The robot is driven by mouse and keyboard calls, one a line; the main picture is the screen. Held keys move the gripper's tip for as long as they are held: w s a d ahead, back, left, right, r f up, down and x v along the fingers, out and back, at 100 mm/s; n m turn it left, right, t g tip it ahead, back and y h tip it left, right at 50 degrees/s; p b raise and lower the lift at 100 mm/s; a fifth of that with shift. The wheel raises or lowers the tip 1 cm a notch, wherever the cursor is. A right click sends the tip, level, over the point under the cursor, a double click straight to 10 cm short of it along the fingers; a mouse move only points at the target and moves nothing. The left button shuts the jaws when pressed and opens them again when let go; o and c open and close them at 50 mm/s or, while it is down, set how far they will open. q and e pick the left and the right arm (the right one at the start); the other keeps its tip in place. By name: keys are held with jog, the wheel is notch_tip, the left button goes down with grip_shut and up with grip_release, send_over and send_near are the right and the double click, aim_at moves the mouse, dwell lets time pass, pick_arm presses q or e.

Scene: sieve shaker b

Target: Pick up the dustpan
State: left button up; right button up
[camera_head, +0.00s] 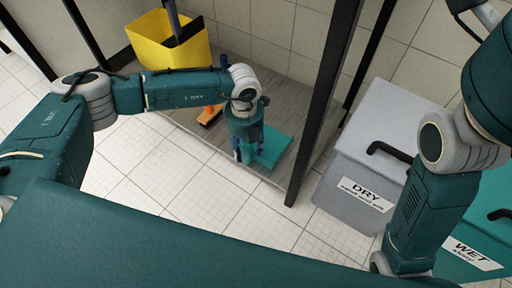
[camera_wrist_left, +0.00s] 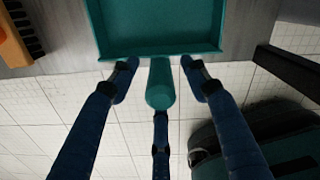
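The teal dustpan (camera_head: 275,146) lies on the wooden floor of the shelf unit, near its front edge. In the left wrist view its pan (camera_wrist_left: 160,28) is at the top, and its round handle (camera_wrist_left: 160,88) points toward me. My left gripper (camera_head: 243,158) hangs down at the dustpan's left side and partly hides it. In the wrist view my left gripper (camera_wrist_left: 159,80) is open, with a blue finger on each side of the handle and gaps between. A third finger is below the handle. My right gripper is out of view.
An orange brush (camera_head: 209,115) lies left of the dustpan and shows in the wrist view (camera_wrist_left: 14,42). A yellow bucket (camera_head: 168,42) stands behind. A dark post (camera_head: 318,105) rises to the right. The grey DRY bin (camera_head: 372,150) and teal WET bin (camera_head: 470,235) stand farther right.

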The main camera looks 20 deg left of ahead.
pick_arm(q)
grip_shut()
